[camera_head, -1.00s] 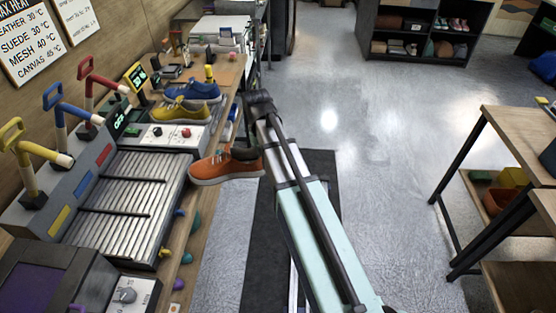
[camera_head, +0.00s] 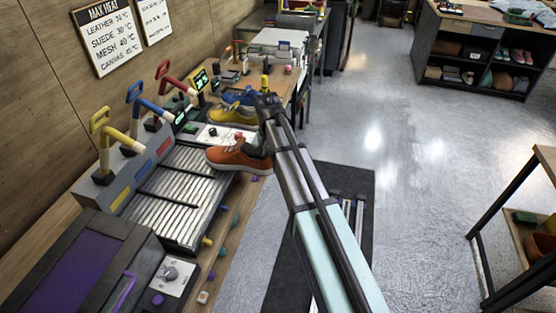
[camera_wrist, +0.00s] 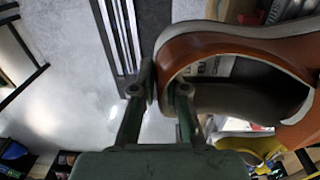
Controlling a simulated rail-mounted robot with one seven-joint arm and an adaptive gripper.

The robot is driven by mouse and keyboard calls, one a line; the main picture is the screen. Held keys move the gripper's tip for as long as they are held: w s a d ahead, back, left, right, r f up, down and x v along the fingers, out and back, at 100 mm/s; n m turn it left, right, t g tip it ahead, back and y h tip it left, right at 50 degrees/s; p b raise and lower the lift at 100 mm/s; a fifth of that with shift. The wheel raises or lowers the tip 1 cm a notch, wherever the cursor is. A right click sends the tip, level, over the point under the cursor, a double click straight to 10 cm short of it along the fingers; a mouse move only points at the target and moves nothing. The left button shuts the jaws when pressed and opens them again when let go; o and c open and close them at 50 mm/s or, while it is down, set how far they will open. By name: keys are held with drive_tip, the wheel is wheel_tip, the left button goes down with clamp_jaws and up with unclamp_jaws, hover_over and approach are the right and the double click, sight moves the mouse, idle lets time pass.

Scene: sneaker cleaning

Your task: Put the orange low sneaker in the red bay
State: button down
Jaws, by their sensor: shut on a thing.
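The orange low sneaker (camera_head: 238,160) hangs from my gripper with its toe pointing left, over or in front of the right end of the slatted metal rack. My gripper (camera_wrist: 166,88) is shut on the wall of the sneaker's opening, which fills the upper right of the wrist view (camera_wrist: 200,48). In the head view my arm's end partly hides the grip. The red bay is the far section of the rack (camera_head: 196,158), in line with the red label (camera_head: 163,145); no shoe shows in it. Whether the sneaker touches the rack is unclear.
The blue (camera_head: 135,172) and yellow (camera_head: 117,203) labels mark the nearer bays. Levers with red, blue and yellow handles stand along the left. A yellow sneaker (camera_head: 232,117) and a blue sneaker (camera_head: 240,96) lie just beyond the rack. A purple-topped box (camera_head: 75,260) stands nearest.

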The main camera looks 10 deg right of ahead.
sight(227, 153)
drive_tip(key=shift+w+a+f+b, duration=0.2)
drive_tip(key=shift+w+a, duration=0.55)
drive_tip(key=shift+a, duration=1.15)
drive_tip(key=shift+w+a+f+b, duration=0.1)
drive_tip(key=shift+w+a+b, duration=0.2)
drive_tip(key=shift+w+a, duration=1.05)
drive_tip(key=shift+w+a+f+b, duration=0.1)
drive_tip(key=shift+w+a+b, duration=0.15)
drive_tip(key=shift+a, duration=2.15)
drive_tip(key=shift+w+a+f, duration=0.15)
drive_tip(key=shift+w+a, duration=0.15)
drive_tip(key=shift+a, duration=0.5)
drive_tip(key=shift+w+a+f, duration=0.2)
drive_tip(key=shift+w+a, duration=0.15)
drive_tip(key=shift+a, duration=0.45)
drive_tip(key=shift+w+a+f, duration=0.15)
drive_tip(key=shift+w+a, duration=0.15)
drive_tip(key=shift+a, duration=0.5)
drive_tip(key=shift+f, duration=0.5)
drive_tip(key=c, duration=1.1)
unclamp_jaws()
drive_tip(key=shift+r, duration=0.1)
